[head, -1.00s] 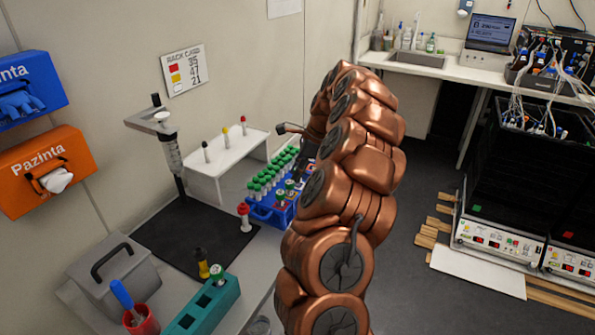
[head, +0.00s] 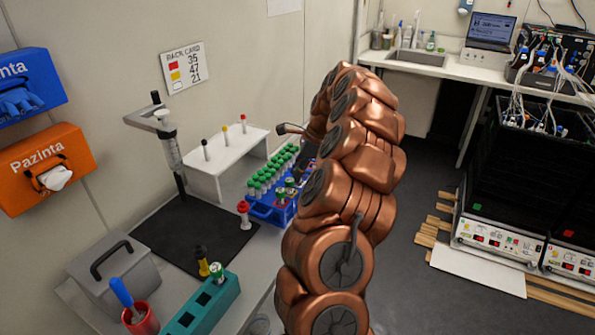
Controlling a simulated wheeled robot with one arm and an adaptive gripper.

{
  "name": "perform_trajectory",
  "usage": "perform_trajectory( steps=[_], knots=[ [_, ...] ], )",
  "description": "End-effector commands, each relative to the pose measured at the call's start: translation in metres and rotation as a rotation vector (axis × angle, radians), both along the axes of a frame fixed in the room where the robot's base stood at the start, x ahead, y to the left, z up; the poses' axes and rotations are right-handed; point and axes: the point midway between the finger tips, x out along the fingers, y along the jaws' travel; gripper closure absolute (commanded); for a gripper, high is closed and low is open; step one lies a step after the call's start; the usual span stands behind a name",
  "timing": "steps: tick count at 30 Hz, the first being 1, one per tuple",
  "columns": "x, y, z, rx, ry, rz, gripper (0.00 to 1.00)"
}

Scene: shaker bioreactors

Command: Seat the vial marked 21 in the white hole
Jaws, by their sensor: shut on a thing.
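The blue rack (head: 262,214) stands on the bench with rows of green-capped vials (head: 265,180). A few vials with pale-topped green caps (head: 281,193) stand near its front end. My gripper (head: 296,176) is low over the rack's right side, mostly hidden behind my copper arm. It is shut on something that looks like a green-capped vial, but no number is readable. The card (head: 184,68) lists red 35, yellow 47 and white 21. The white hole is not distinguishable; part of the rack is hidden by my arm.
A red-capped vial (head: 244,215) stands left of the rack. A teal block (head: 207,308) with square holes holds a green-capped vial (head: 217,272). A white stand (head: 223,163) with black, yellow and red pegs is behind. A dark mat (head: 190,235) has free room.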

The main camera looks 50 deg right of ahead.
Motion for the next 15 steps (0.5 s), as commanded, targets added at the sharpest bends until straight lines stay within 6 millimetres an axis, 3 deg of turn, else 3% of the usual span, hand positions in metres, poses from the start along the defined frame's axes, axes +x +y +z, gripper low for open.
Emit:
perform_trajectory(
  steps=[10, 11, 15],
  knots=[
    [0.0, -0.0001, -0.003, 0.0, 0.0, 0.0, 0.94],
    [0.0, -0.0001, -0.003, 0.0, 0.0, 0.0, 0.73],
    [0.0, 0.0, -0.0028, 0.0, 0.0, 0.0, 0.58]
  ],
)
